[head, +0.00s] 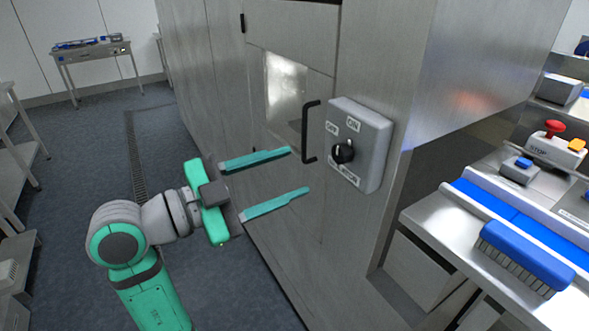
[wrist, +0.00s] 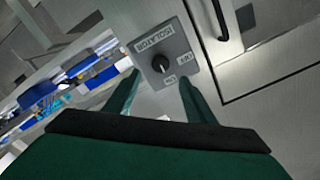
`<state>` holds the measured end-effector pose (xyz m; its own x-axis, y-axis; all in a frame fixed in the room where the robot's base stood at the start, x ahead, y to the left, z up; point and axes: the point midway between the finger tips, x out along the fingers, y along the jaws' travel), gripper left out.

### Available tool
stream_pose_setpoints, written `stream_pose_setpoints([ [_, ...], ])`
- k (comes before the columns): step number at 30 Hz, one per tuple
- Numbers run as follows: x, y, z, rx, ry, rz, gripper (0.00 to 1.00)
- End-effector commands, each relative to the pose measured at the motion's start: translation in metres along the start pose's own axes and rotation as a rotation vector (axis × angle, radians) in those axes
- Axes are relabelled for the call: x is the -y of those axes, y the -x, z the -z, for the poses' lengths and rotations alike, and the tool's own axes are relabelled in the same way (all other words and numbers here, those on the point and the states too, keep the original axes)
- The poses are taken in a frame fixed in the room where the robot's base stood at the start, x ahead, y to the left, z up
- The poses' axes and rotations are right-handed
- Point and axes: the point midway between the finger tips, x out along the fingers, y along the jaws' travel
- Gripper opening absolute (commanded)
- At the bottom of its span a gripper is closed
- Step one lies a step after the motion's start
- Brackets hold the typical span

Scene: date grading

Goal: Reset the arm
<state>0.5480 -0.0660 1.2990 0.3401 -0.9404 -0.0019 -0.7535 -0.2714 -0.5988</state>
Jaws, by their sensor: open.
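My gripper (head: 298,171) is open and empty, with its two long green fingers spread apart. It points right, towards a grey isolator switch box (head: 359,143) on the metal cabinet, and its tips are apart from the box. The box carries a black rotary knob (head: 343,151) and ON and OFF labels. In the wrist view the knob (wrist: 160,64) shows between and beyond the fingers, with the word ISOLATOR on the box. My arm reaches up from the bottom left in the head view.
A black door handle (head: 308,131) stands out from the cabinet (head: 280,200) just left of the switch box. At right, a bench holds a blue brush (head: 525,256), a red STOP button (head: 555,127) and a blue strip. The floor (head: 75,190) at left is clear.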

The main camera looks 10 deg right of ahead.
Motion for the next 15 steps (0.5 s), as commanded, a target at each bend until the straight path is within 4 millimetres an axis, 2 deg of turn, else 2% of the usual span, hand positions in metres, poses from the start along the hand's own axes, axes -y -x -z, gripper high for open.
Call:
stream_pose_setpoints([
  [10, 0.0, 0.0, -0.002, -0.001, 0.008, 0.005, 0.5],
  [13, -0.002, -0.004, -0.012, -0.006, 0.048, 0.032, 0.5],
  [15, -0.003, -0.008, -0.026, -0.01, 0.101, 0.072, 0.5],
])
